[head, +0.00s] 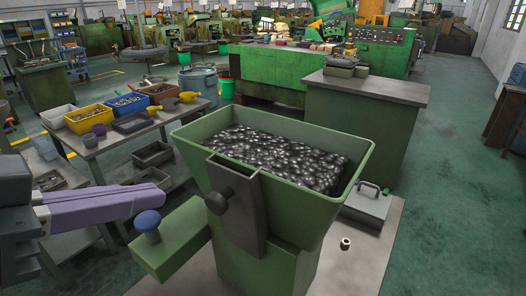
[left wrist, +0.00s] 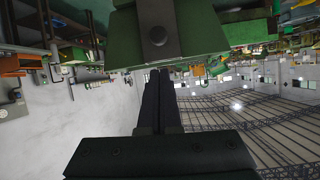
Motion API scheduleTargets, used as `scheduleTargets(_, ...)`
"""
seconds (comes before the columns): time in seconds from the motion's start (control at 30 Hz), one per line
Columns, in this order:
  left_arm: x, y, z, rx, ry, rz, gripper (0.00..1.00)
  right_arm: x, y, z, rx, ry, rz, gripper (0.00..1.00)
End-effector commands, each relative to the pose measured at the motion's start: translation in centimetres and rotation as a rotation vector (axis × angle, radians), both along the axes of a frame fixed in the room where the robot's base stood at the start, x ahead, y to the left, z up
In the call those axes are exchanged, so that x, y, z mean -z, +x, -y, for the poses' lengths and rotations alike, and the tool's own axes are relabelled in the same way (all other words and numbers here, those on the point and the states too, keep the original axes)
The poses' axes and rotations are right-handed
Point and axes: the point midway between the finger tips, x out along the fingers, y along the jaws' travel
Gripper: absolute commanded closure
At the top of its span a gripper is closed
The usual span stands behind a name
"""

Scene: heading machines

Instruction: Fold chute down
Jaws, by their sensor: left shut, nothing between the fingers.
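The chute (head: 238,205) is a dark grey channel standing upright against the front of the green hopper (head: 190,150). A black round knob (head: 217,201) sits at its left side. The hopper is full of dark shiny metal pieces (head: 280,155). My left gripper (head: 166,186) is shut and empty, left of the chute and apart from the black knob, in the head view. In the left wrist view the shut fingers (left wrist: 160,74) point at a green machine part with a dark round knob (left wrist: 158,35). My right gripper is not in view.
A blue knob (head: 148,222) tops a green block (head: 170,245) at the machine's left, near my gripper. A workbench with yellow and blue bins (head: 92,117) stands behind left. A grey lidded box (head: 366,205) and small ring (head: 346,244) lie on the surface at right.

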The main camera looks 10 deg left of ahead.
Motion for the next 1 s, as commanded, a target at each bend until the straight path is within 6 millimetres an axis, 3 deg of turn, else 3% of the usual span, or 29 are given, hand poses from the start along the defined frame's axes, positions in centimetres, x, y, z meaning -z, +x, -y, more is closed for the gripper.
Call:
scheduleTargets(0.17,0.5,1.2,0.4,-0.003,0.000,0.001,1.00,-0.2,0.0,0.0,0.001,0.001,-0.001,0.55)
scheduleTargets(0.6,3.6,7.3,2.9,-0.003,-0.001,0.000,1.00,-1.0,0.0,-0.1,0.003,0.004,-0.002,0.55)
scheduleTargets(1.0,4.2,8.3,3.4,-0.001,0.001,-0.001,1.00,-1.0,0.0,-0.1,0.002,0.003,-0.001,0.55)
